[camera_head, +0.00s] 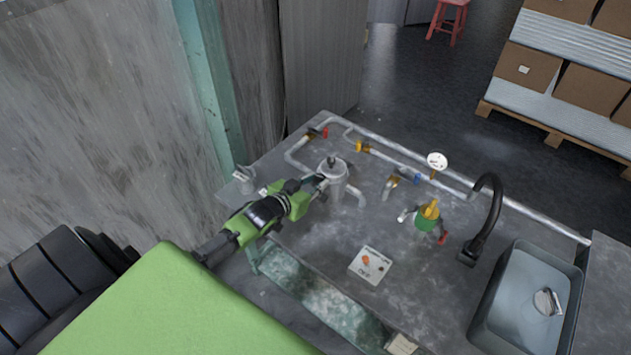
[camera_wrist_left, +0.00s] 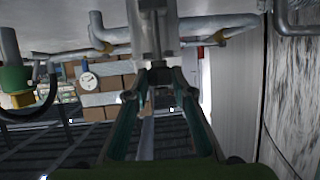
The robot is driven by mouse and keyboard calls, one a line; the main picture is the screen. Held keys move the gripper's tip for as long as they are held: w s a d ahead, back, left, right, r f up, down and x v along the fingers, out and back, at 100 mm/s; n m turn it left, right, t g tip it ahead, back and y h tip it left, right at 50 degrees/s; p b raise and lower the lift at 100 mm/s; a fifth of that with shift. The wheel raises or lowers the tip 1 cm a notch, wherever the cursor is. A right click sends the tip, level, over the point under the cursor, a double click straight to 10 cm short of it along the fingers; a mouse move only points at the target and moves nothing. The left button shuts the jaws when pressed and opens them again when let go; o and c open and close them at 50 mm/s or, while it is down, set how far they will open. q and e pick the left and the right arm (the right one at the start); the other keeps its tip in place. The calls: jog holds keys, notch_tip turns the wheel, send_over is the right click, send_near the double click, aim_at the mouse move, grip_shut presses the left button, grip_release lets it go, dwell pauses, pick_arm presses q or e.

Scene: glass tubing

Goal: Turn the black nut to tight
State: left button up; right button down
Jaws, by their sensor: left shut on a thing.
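A grey metal canister (camera_head: 332,180) stands on the workbench, with a small dark part, the black nut (camera_head: 331,161), at its top. My left gripper (camera_head: 319,182) reaches in from the left against the canister's upper side. In the left wrist view, which looks upside down, the two fingers (camera_wrist_left: 160,78) close together at the end of a grey metal fitting (camera_wrist_left: 153,35). The fingers are shut on a small dark piece there, which looks like the nut, mostly hidden between them. How tight the nut is cannot be seen. My right gripper is not in view.
Pipes (camera_head: 395,153) with coloured valves and a gauge (camera_head: 437,160) run along the bench's back. A green fixture with a yellow top (camera_head: 428,215), a black tap (camera_head: 490,215) and a sink (camera_head: 530,300) are to the right. A small control box (camera_head: 370,265) sits in front.

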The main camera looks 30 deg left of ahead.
pick_arm(q)
jog(key=shift+w+r+m+h+b, duration=0.1)
jog(key=shift+w+m+h+b, duration=0.05)
jog(key=shift+m+h+b, duration=0.55)
jog(key=shift+o, duration=0.2)
jog(key=shift+a+m+h+b, duration=0.15)
jog(key=shift+m+h+b, duration=0.55)
jog(key=shift+h+b, duration=0.2)
jog(key=shift+c, duration=0.2)
jog(key=o, duration=1.1)
jog(key=shift+o, duration=0.2)
jog(key=shift+s+a+g, duration=0.15)
jog(key=shift+s+g, duration=0.15)
jog(key=shift+s, duration=0.2)
jog(key=v, duration=1.1)
jog(key=shift+s, duration=0.1)
